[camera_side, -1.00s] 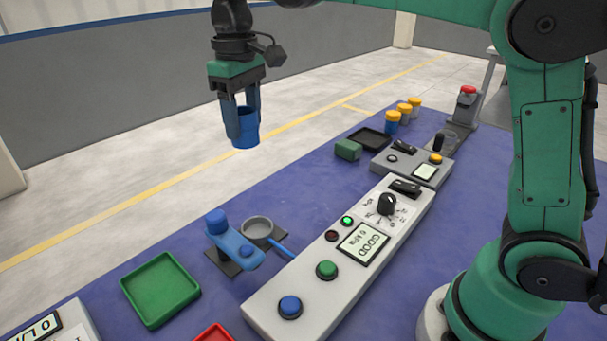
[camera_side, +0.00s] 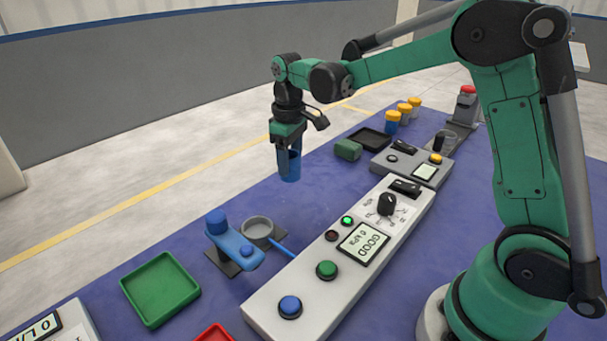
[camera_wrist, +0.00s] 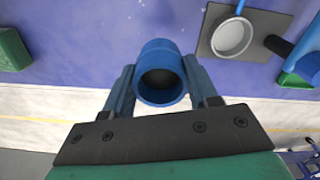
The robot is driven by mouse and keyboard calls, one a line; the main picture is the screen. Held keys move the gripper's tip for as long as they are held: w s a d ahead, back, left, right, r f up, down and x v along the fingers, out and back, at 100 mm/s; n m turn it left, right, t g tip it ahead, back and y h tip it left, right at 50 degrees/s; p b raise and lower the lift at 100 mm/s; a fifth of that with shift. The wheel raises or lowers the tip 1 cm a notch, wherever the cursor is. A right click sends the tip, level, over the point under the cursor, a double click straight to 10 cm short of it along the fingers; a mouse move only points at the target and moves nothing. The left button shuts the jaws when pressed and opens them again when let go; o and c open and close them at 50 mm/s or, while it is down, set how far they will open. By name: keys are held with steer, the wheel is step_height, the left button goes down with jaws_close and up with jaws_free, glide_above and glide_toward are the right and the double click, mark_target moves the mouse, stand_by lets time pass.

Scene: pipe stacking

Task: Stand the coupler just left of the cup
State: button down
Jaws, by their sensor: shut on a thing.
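The coupler is a short blue tube (camera_side: 290,174). My gripper (camera_side: 288,160) is shut on it, with one finger on each side. It hangs roughly upright in the air, apart from the table top. In the wrist view the coupler (camera_wrist: 161,60) shows its open end between the fingers (camera_wrist: 160,82). The cup is a grey round, open dish (camera_side: 257,229) on a dark plate beside a blue clamp-like device, nearer the side camera than my gripper. The cup also shows in the wrist view (camera_wrist: 233,37), at upper right. It looks empty.
A blue device (camera_side: 234,243) stands against the cup's left in the side view. A long grey control panel (camera_side: 345,255) lies to the right. A green tray (camera_side: 160,289) is at front left, and a green block (camera_side: 348,149) farther back. Blue table top between gripper and cup is clear.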

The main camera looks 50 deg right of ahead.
step_height(320, 180, down, 8)
steer(key=shift+r, duration=0.25)
steer(key=shift+f, duration=0.1)
steer(key=shift+c, duration=1.2)
jaws_free()
